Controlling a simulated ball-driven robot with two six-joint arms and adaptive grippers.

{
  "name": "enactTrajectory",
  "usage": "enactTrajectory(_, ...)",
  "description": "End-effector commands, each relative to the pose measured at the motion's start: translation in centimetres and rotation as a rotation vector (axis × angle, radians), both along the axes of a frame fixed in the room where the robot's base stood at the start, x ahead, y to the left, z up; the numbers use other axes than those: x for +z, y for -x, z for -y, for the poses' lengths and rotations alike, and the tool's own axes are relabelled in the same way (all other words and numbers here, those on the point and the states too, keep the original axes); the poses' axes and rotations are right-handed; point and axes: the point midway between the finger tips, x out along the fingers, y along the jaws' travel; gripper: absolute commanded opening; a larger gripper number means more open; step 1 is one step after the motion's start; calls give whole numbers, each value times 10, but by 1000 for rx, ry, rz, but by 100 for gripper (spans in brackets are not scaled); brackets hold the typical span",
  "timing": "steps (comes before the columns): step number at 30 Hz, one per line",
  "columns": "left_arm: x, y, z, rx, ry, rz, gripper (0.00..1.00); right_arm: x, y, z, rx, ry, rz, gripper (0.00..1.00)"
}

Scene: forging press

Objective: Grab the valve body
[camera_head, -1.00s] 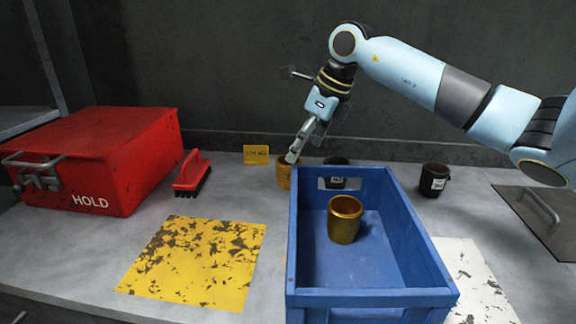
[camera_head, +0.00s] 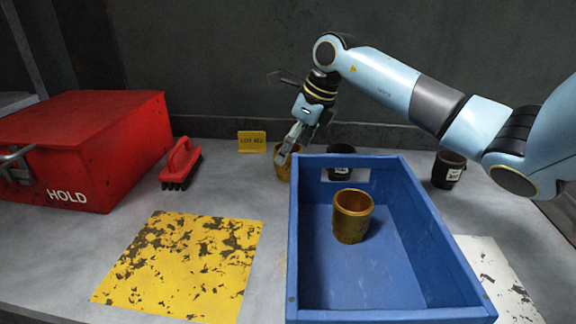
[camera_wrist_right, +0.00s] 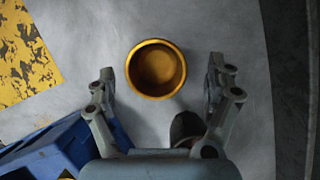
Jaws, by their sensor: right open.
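A second brass cup (camera_head: 352,216) stands inside the blue crate (camera_head: 440,245). My left gripper does not show.
Black labelled cups (camera_head: 447,170) stand behind and right of the crate. A yellow lot card (camera_head: 252,141), a red brush (camera_head: 181,163) and a red HOLD box (camera_head: 80,150) are at the left. A worn yellow patch (camera_head: 185,262) lies in front; the wall is close behind.

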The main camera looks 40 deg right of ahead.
Motion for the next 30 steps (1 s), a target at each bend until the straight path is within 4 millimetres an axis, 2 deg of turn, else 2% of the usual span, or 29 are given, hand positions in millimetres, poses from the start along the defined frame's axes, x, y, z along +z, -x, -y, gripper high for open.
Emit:
enactTrajectory(7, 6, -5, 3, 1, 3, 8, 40, -27, -15, -11, 0, -5, -1, 87)
enactTrajectory(12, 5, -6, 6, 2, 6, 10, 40, -46, -21, -12, -1, -1, 0, 87)
enactTrajectory(20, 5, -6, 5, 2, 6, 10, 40, -48, -22, -12, 1, 1, 0, 85)
enactTrajectory(30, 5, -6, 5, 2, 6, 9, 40, -47, -22, -12, 0, 1, 0, 41)
